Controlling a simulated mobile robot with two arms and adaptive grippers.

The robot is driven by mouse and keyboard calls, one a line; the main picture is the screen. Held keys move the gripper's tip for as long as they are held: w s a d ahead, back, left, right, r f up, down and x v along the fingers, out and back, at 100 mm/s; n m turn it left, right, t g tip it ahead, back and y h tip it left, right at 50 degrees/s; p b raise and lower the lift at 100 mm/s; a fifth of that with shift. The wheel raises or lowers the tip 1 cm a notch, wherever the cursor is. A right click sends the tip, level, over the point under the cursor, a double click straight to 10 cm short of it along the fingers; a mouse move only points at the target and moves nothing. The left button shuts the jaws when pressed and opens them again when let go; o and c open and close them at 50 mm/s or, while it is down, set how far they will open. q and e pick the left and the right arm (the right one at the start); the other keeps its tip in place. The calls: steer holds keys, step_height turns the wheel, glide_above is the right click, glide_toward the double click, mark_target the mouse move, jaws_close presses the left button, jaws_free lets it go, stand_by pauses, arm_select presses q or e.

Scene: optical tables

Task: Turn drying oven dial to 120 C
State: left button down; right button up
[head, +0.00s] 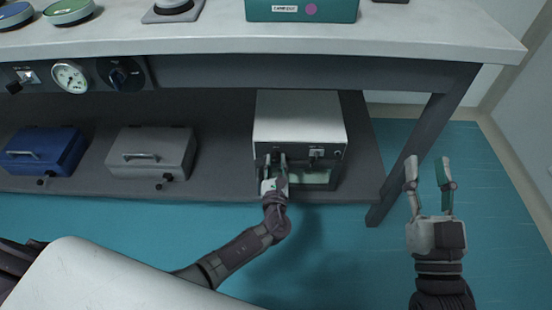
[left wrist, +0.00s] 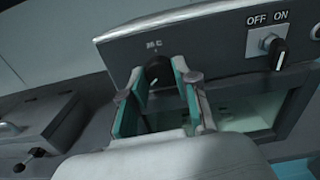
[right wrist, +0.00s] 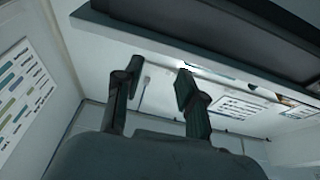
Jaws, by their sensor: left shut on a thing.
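The drying oven (head: 299,118) is a white box on the lower shelf under the bench, with a dark front panel and a window below it. Its black dial (left wrist: 157,72) sits on the panel in the left wrist view, under small white lettering. My left gripper (head: 276,160) is at the left of the panel, its fingers shut on the dial, one on each side; the fingers hide part of the dial and its scale. An OFF/ON switch (left wrist: 277,52) is to the right on the same panel. My right gripper (head: 430,172) is open and empty, right of the bench leg.
A grey case (head: 152,152) and a blue case (head: 43,150) stand left of the oven on the shelf (head: 220,190). The bench top (head: 400,35) overhangs the oven. The bench leg (head: 425,145) stands between the oven and my right gripper. A gauge (head: 70,77) is on the bench front.

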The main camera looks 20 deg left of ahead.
arm_select(q)
steer(key=shift+f+m+p, duration=0.1)
steer(key=shift+m+p, duration=0.3)
steer(key=shift+m, duration=0.5)
arm_select(e)
steer(key=shift+w+d+f+g+h, duration=0.1)
steer(key=shift+f+g+h, duration=0.05)
steer(key=shift+f+g, duration=0.5)
steer(key=shift+w+d+f+g+h, duration=0.15)
steer(key=shift+f+g, duration=0.25)
steer(key=shift+f, duration=0.4)
steer(key=shift+w+f+g+h, duration=0.1)
steer(key=shift+f+g, duration=0.45)
steer(key=shift+f, duration=0.2)
arm_select(q)
steer(key=c, duration=0.8)
jaws_free()
steer(key=shift+c, duration=0.2)
steer(key=v, duration=1.2)
